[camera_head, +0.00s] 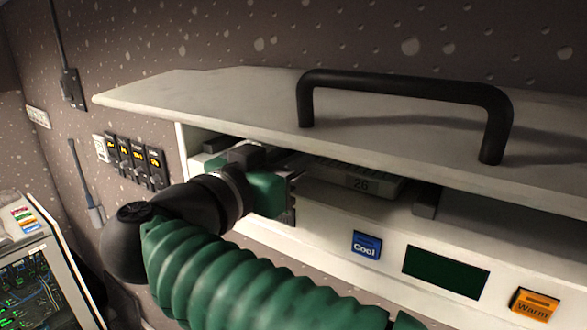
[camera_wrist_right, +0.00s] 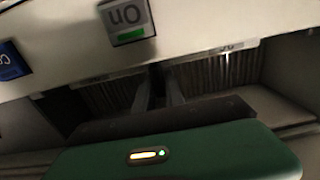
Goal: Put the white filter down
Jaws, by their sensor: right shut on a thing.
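The white filter (camera_head: 375,186), with a label reading 26 on its edge, lies in the open bay of the white wall unit, under the raised lid. In the right wrist view its white frame and grey pleats (camera_wrist_right: 212,72) show on both sides of the fingers. My right gripper (camera_head: 292,190) reaches in at the left part of the bay and is shut on the filter. Its two fingers also show in the right wrist view (camera_wrist_right: 158,92). Whether the filter rests on the bay floor is hidden. My left gripper is not in view.
The lid (camera_head: 230,98) with a black handle (camera_head: 405,88) hangs over the bay. The front panel carries a blue Cool button (camera_head: 366,245), a dark green display (camera_head: 445,272) and an orange Warm button (camera_head: 533,304). A grey block (camera_head: 428,203) stands right of the filter.

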